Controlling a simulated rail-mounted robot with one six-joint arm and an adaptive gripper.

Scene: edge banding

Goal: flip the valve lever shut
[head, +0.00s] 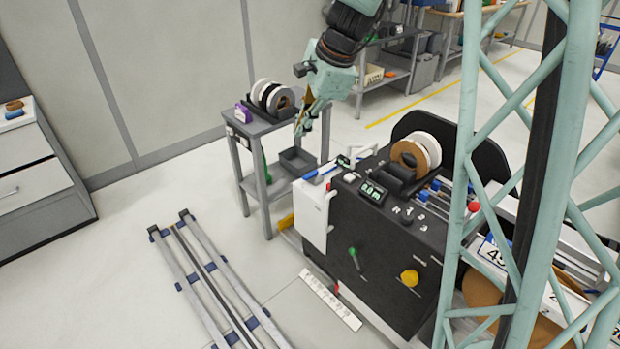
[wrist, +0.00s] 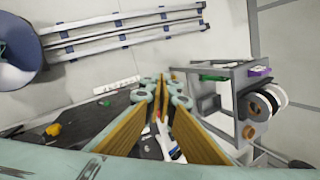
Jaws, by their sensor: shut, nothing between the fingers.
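The black edge-banding machine (head: 385,240) stands right of centre in the head view. A small green lever (head: 353,256) sits on its front face, pointing up and slightly left; I take it for the valve lever, but cannot be sure. A green part that looks like it shows in the wrist view (wrist: 105,102). A yellow knob (head: 409,278) is to the lever's right. My gripper (head: 301,127) is shut and empty, pointing down, above and left of the machine, well apart from the green lever. In the wrist view its fingers (wrist: 163,82) meet near the middle.
A grey side table (head: 256,128) with tape rolls (head: 280,99) and a purple item (head: 243,113) stands behind the machine's left. A rail rack (head: 205,270) lies on the floor at left. A teal lattice column crosses the right side. Floor between rack and machine is mostly clear.

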